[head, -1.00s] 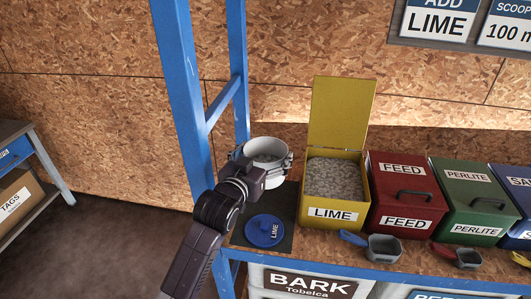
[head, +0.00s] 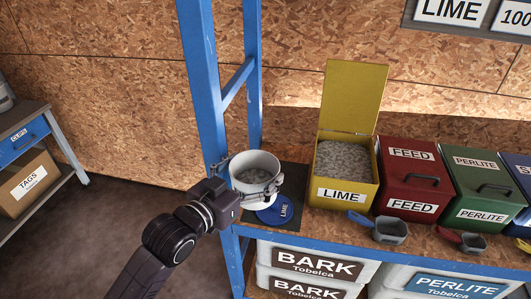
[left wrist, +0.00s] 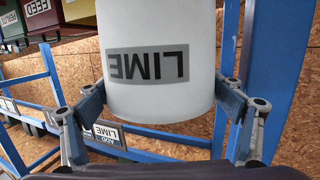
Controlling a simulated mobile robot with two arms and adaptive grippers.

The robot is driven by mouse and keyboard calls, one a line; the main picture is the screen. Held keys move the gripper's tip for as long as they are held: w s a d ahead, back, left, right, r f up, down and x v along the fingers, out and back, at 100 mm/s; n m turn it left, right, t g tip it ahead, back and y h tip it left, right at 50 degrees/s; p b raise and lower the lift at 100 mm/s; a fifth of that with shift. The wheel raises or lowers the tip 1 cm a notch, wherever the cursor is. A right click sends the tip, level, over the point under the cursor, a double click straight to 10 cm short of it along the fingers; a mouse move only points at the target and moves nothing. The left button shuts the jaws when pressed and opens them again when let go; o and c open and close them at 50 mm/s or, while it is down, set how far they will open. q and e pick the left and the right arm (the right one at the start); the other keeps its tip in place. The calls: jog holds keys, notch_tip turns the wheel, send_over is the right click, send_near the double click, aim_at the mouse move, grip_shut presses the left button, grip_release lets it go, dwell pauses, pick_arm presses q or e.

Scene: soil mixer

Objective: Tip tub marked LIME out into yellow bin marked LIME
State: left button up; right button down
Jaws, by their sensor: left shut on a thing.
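The white tub (head: 256,172) holds grey material and stands upright and open at the top. In the left wrist view the tub (left wrist: 158,30) shows a LIME label, upside down in the picture. My left gripper (head: 258,192) is shut around the tub's sides and holds it above the dark mat. The yellow bin marked LIME (head: 338,193) stands to the right with its lid open upward and grey lumpy material inside. The blue lid marked LIME (head: 281,212) lies on the mat, partly hidden by the tub and gripper. My right gripper is not in view.
A blue shelf post (head: 199,80) stands just left of the tub. A red FEED bin (head: 405,183) and a green PERLITE bin (head: 480,190) stand right of the yellow bin. A scoop (head: 388,229) lies in front. BARK boxes (head: 315,263) are below the shelf.

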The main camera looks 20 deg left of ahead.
pick_arm(q)
jog(key=s+a+f+m+g+h, duration=0.1)
jog(key=s+a, duration=0.3)
jog(key=s, duration=0.9)
jog(key=shift+s+f+h, duration=0.15)
jog(key=shift+s+h, duration=0.2)
jog(key=shift+h, duration=0.15)
